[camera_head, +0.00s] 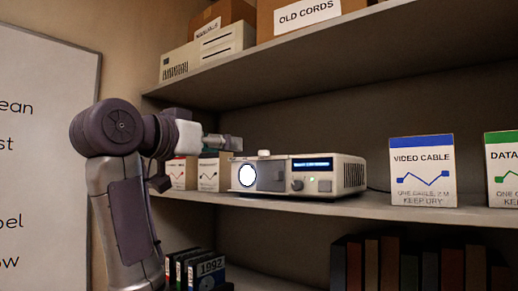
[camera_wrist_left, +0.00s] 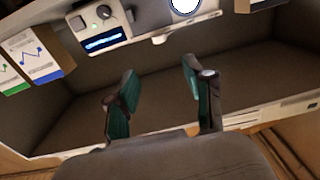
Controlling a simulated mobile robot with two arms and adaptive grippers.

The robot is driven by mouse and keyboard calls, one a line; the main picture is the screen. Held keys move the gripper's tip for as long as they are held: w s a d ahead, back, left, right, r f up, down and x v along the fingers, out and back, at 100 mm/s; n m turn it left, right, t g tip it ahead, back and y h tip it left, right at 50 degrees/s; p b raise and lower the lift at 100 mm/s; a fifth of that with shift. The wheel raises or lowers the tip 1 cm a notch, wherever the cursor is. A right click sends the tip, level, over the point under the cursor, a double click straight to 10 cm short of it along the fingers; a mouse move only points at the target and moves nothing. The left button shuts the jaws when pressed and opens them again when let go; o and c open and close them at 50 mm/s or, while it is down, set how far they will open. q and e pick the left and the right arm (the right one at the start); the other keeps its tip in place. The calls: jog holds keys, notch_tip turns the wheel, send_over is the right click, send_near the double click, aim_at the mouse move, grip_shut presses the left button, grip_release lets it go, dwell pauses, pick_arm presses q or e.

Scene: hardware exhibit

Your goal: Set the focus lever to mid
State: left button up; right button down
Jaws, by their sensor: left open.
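The white projector (camera_head: 318,180) stands on the middle shelf, its bright round lens at the left of its front. A small pale tab (camera_head: 264,153), which looks like the focus lever, stands up from its top. In the left wrist view, tilted and upside down, the projector (camera_wrist_left: 125,22) is at the top and the pale tab (camera_wrist_left: 160,39) sticks out from its edge. My left gripper (camera_head: 232,143) is above the projector's left end, left of the tab. In the wrist view the gripper (camera_wrist_left: 161,74) has its fingers apart, empty, with the tab beyond the gap. The right gripper does not show.
The upper shelf (camera_head: 300,70) overhangs the projector and holds boxes. Small cartons (camera_head: 208,174) stand behind and left of the projector. A VIDEO CABLE box (camera_head: 422,170) is to its right, with bare shelf between. Dark books (camera_head: 420,265) fill the space below.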

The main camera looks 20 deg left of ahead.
aim_at(260, 152)
pick_arm(q)
jog(key=p+x, duration=0.7)
jog(key=x, duration=0.6)
jog(key=shift+w+f, duration=0.15)
jog(key=shift+w, duration=0.15)
jog(key=shift+s, duration=0.1)
grip_shut()
